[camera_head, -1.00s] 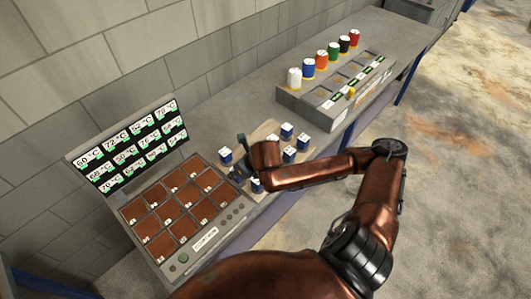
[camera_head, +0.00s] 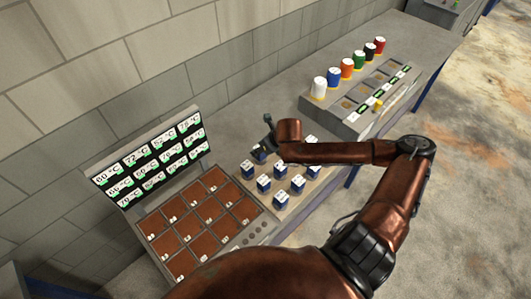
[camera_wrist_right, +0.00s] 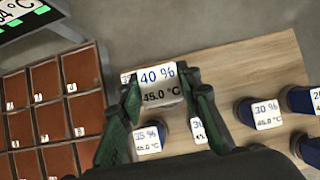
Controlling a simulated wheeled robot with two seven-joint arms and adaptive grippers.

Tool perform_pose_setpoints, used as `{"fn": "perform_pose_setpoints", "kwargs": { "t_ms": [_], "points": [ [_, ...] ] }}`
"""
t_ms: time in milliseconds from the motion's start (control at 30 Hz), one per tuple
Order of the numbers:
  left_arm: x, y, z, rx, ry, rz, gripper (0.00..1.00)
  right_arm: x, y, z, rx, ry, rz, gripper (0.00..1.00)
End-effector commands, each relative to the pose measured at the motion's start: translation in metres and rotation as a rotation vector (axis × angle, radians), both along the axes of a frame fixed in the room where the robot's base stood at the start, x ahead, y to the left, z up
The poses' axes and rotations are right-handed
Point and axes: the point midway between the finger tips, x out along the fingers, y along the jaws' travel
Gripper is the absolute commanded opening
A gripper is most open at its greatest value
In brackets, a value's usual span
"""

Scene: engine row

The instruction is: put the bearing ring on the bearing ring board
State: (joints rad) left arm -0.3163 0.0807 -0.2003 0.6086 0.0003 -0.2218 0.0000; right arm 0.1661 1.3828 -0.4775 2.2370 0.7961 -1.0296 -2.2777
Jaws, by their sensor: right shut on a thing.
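I cannot make out a bearing ring or a board named for it. My right gripper (camera_wrist_right: 168,98) is shut on a small block with a white label reading 40 % and 45.0 °C (camera_wrist_right: 158,80). In the head view the gripper (camera_head: 266,142) is at the far side of a group of blue, white-topped blocks. Whether the held block is clear of the wooden board (camera_wrist_right: 240,72) under it, I cannot tell. Other labelled blocks, such as the 30 % block (camera_wrist_right: 267,113) and the 35 % block (camera_wrist_right: 148,138), stand on the board. My left gripper is out of view.
A grey console with brown square compartments (camera_head: 208,211) and a temperature display (camera_head: 150,163) stands left of the blocks. A grey rack (camera_head: 345,118) with coloured cylinders behind its slots (camera_head: 347,69) stands farther right. Bare bench top (camera_head: 262,90) lies behind the blocks.

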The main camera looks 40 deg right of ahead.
Motion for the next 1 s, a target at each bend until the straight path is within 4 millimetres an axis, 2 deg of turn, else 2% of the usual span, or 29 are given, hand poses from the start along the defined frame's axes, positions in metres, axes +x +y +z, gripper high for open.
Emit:
{"fn": "perform_pose_setpoints", "kwargs": {
  "t_ms": [133,200,333,433,733,1000],
  "points": [
    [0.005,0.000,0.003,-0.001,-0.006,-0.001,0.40,0.013,-0.021,-0.026,0.005,-0.002,-0.003,0.00],
    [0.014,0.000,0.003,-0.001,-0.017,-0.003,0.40,0.018,-0.028,-0.036,0.004,-0.003,-0.002,0.00],
    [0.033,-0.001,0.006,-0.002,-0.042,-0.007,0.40,0.025,-0.037,-0.049,0.003,-0.005,0.002,0.00],
    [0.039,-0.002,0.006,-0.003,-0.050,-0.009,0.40,0.027,-0.040,-0.053,0.001,-0.005,0.004,0.00],
    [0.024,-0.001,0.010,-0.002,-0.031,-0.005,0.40,0.029,-0.043,-0.085,0.005,-0.003,0.004,0.00],
    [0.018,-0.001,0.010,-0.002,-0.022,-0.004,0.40,0.030,-0.044,-0.090,0.000,-0.004,0.007,0.00]
  ]
}}
